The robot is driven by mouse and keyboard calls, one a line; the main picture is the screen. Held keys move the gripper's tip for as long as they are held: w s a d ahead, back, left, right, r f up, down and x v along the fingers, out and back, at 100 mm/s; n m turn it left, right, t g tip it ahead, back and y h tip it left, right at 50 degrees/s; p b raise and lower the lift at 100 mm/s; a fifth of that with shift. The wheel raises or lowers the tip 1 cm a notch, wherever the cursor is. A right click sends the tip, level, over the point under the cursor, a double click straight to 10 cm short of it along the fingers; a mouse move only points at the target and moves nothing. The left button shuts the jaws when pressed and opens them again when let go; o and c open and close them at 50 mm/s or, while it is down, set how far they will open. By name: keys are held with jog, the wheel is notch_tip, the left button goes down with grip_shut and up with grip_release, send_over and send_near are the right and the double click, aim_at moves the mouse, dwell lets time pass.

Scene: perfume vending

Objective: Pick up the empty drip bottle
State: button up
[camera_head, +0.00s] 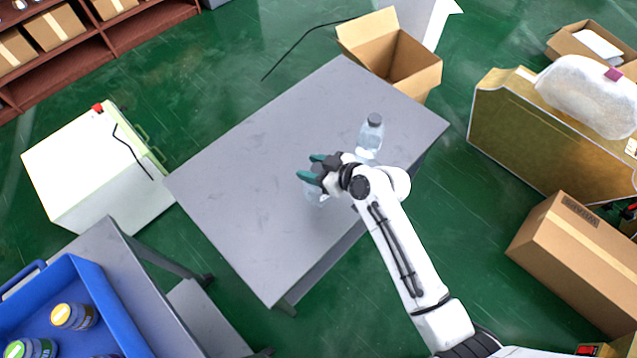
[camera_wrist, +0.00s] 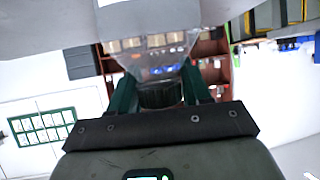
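My gripper (camera_head: 310,167) has green fingertips and hangs over the middle of the grey table, pointing left in the head view. A clear bottle (camera_head: 314,194) is just below it, largely hidden by the gripper. In the wrist view, the dark cap (camera_wrist: 160,95) of this clear bottle (camera_wrist: 155,66) sits between the two green fingers, which flank it closely. Whether they press on it I cannot tell. A second clear bottle (camera_head: 370,138) with a dark cap stands upright on the table, right of the gripper and behind it. Labels that tell either bottle's contents are not readable.
The grey table (camera_head: 235,165) is clear at left. An open cardboard box (camera_head: 415,68) is beyond its far corner. A blue crate (camera_head: 85,275) with several lidded jars is at lower left. A white cabinet (camera_head: 85,165) stands left, cartons (camera_head: 580,265) at right.

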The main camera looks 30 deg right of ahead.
grip_shut()
dwell(0.4)
